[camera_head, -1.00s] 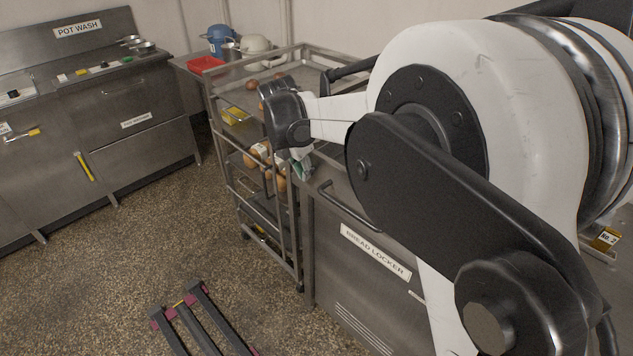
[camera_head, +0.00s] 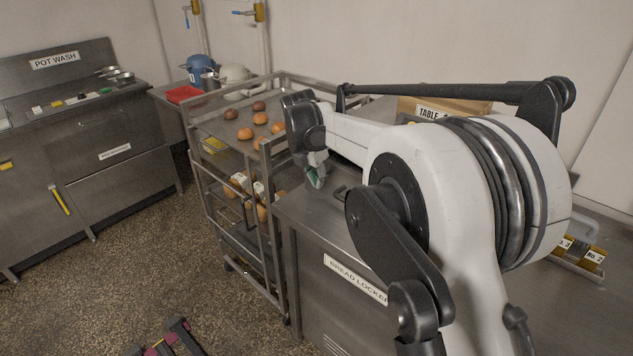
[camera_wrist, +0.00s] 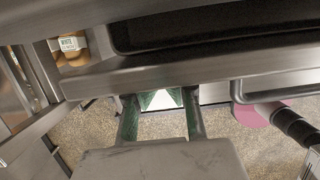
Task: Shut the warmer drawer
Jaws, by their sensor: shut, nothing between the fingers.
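No drawer in view can be read as the warmer drawer. A dark, shallow recess with a steel front edge (camera_wrist: 200,62) spans the top of the wrist view; I cannot tell whether it is the drawer. My gripper (camera_head: 316,177) is at the left end of the bread locker (camera_head: 330,290), beside the rack, in the head view. My arm hides part of the bread locker front.
A wheeled rack (camera_head: 285,265) with buns and packed loaves stands directly left of the bread locker. The pot wash unit (camera_head: 70,100) is at far left, with a labelled lower panel (camera_head: 120,175). Open floor (camera_head: 120,260) lies between them. Numbered boxes (camera_head: 590,258) are at right.

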